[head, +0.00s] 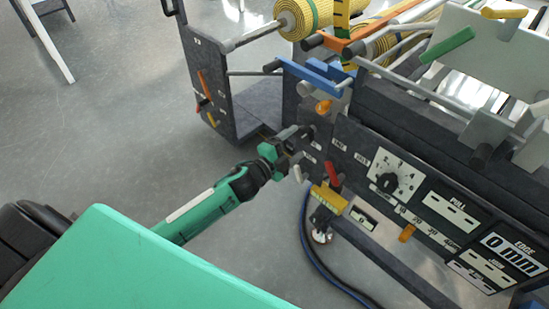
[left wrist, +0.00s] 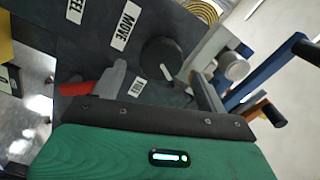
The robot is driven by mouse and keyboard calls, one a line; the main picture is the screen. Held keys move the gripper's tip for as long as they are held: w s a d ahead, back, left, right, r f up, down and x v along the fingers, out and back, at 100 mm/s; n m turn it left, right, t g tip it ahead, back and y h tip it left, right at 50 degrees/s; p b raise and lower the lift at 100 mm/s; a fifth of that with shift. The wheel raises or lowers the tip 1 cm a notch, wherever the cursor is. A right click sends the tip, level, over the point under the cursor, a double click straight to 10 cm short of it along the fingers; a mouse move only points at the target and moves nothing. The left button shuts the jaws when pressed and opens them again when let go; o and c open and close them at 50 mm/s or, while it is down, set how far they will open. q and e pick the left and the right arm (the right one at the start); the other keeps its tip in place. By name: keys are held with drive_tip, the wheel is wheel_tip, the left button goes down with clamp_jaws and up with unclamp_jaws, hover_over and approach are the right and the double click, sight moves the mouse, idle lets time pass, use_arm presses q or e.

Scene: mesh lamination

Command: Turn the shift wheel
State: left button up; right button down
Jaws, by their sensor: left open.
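A dark round wheel (left wrist: 161,58) with a white mark sits on the dark machine panel in the left wrist view; I take it to be the shift wheel. A label reading MOVE (left wrist: 126,27) is beside it. My left gripper (head: 296,149) is at the machine's panel in the head view and hides most of the wheel there. In the left wrist view my left gripper (left wrist: 160,83) is open, with one finger on either side of the wheel. I cannot tell whether the fingers touch it. My right gripper is not in view.
A red lever (head: 333,173) and a yellow block (head: 329,197) are close to the gripper's right. A numbered dial (head: 390,182) is farther right. A blue bar (head: 311,74) and an orange knob (head: 323,106) are above. Grey floor (head: 130,110) is open to the left.

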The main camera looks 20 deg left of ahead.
use_arm(q)
drive_tip(key=v, duration=0.8)
drive_tip(key=shift+s, duration=0.25)
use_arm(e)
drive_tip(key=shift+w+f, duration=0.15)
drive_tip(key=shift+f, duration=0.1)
use_arm(q)
drive_tip(key=shift+a+r, duration=0.1)
